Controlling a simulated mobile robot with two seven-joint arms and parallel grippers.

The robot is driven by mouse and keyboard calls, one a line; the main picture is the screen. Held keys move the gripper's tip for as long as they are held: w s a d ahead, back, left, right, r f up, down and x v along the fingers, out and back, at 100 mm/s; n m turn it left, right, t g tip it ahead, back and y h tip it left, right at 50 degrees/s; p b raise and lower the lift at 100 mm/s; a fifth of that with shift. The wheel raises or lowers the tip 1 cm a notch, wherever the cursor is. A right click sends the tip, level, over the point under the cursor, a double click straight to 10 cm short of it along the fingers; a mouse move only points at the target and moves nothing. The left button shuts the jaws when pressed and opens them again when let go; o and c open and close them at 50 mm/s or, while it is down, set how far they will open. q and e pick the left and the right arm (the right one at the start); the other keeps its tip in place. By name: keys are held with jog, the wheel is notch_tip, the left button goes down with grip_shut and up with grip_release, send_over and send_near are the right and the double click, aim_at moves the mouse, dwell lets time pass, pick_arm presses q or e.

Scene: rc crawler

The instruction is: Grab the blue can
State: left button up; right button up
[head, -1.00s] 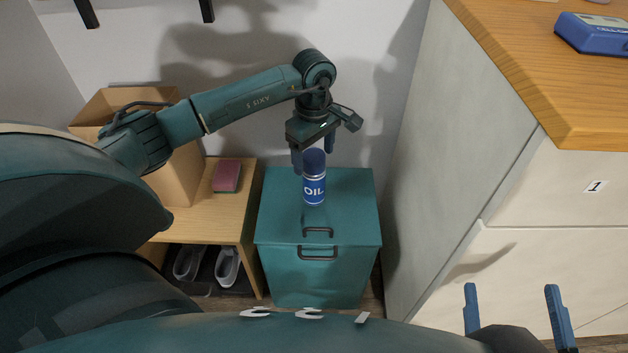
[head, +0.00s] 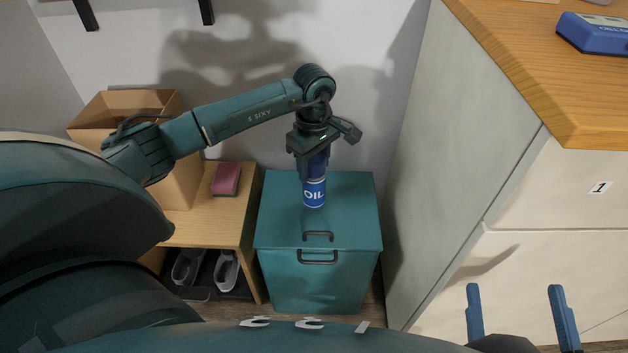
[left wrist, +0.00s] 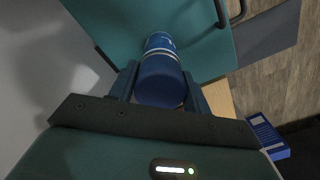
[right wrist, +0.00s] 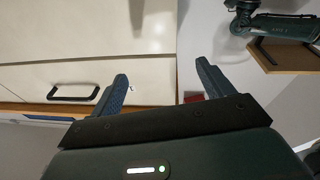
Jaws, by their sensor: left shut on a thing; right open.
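The blue can (head: 314,193), marked OIL, stands upright on the lid of a teal box (head: 345,220). My left gripper (head: 313,172) points down from above and is shut on the can's upper part, which its fingers partly hide. In the left wrist view, the can (left wrist: 160,75) sits between the two fingers (left wrist: 160,88), with its dark blue cap nearest the camera. My right gripper (head: 520,310) is open and empty at the lower right, in front of the pale drawers. It also shows open in the right wrist view (right wrist: 160,82).
A wooden bench (head: 225,215) left of the teal box holds a red-purple block (head: 227,179) and an open cardboard box (head: 125,103); shoes (head: 227,270) lie beneath. A tall cabinet (head: 470,150) with a wooden top stands close on the right. A blue device (head: 592,35) lies on that top.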

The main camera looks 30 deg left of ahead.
pick_arm(q)
jog(key=c, duration=0.3)
jog(key=shift+r, duration=0.1)
jog(key=shift+c, duration=0.2)
